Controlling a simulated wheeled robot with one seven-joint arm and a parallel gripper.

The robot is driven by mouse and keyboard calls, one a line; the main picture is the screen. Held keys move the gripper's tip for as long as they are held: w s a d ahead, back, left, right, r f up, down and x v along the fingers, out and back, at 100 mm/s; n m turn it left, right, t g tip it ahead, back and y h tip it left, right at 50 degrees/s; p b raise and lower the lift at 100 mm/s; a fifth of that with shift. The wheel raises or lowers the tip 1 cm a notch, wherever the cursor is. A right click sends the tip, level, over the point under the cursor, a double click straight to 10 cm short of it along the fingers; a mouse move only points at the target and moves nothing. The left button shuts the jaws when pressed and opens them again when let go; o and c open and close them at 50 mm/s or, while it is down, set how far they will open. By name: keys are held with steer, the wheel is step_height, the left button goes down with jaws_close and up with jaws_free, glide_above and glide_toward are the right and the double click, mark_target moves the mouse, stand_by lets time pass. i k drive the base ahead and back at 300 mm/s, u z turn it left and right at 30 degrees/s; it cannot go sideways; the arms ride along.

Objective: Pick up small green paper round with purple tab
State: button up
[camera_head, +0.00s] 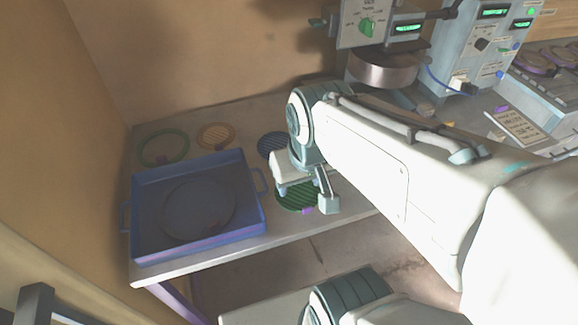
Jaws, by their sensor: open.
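A green striped paper round (290,201) lies on the table below my gripper. A purple tab (306,211) shows at its front edge. My gripper (304,196) is open and empty, with its two fingers apart above the round. The gripper and wrist hide the round's back part and right side. I cannot tell how high the fingers are above it.
A blue tray (254,212) with a dark round (197,208) in it stands at left. Behind lie a green round (146,138), an orange round (215,135) and a blue round (267,143). A press (383,72) and control boxes stand at back right.

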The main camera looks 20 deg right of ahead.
mark_target(302, 197)
steer(key=z, duration=1.45)
steer(key=k, duration=0.45)
steer(key=u, duration=0.85)
